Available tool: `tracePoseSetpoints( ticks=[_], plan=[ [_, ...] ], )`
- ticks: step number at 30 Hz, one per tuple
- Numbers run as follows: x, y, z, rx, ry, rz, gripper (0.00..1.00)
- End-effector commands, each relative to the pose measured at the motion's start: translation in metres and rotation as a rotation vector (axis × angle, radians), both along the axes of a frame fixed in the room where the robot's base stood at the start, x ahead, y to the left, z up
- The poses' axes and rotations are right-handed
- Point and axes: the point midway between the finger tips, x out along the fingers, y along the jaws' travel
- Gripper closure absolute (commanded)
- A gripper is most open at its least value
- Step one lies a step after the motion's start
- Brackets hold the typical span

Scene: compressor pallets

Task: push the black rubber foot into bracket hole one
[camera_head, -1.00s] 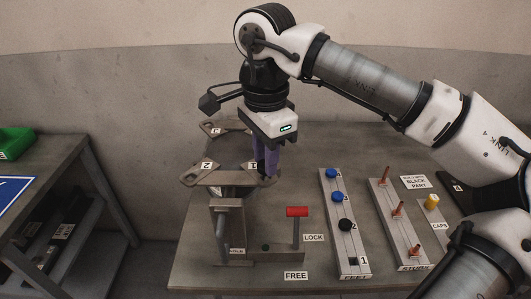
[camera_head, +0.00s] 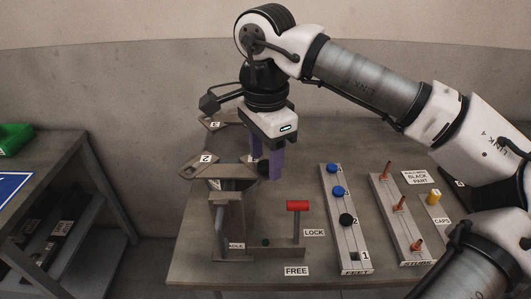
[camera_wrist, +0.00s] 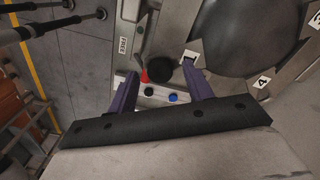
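The black rubber foot (camera_wrist: 160,70) is a dark disc between my fingertips in the wrist view. It shows as a small dark shape (camera_head: 263,169) in the head view. My gripper (camera_head: 267,171) points down at the bracket's near right end. Its purple fingers (camera_wrist: 160,68) stand apart, with a gap on either side of the foot, so it looks open. The grey bracket (camera_head: 190,172) lies on its stand, with labels 2 and 3 showing. Label one is hidden in the head view. How deep the foot sits in the hole cannot be told.
A red-handled lever (camera_head: 297,206) stands by the LOCK label. The feet rail (camera_head: 343,235) holds one black and several blue feet, and its slot 1 is empty. A rail with copper stubs (camera_head: 400,222) and a yellow cap (camera_head: 433,198) stand to the right.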

Motion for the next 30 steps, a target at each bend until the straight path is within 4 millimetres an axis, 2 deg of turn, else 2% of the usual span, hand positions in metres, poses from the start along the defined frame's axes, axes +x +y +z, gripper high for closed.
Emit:
tracePoseSetpoints(
  ticks=[5, 8, 11, 21, 25, 30],
  plan=[
    [0.0, 0.0, 0.002, 0.0, 0.0, 0.0, 0.49],
    [0.001, 0.0, 0.01, 0.001, -0.002, -0.001, 0.49],
    [0.001, 0.001, 0.025, 0.001, -0.003, -0.001, 0.49],
    [0.0, 0.0, 0.105, -0.002, -0.003, -0.004, 0.49],
    [0.0, 0.0, 0.125, -0.003, -0.002, -0.003, 0.49],
    [0.0, 0.0, 0.137, -0.001, -0.001, -0.001, 0.49]
  ],
)
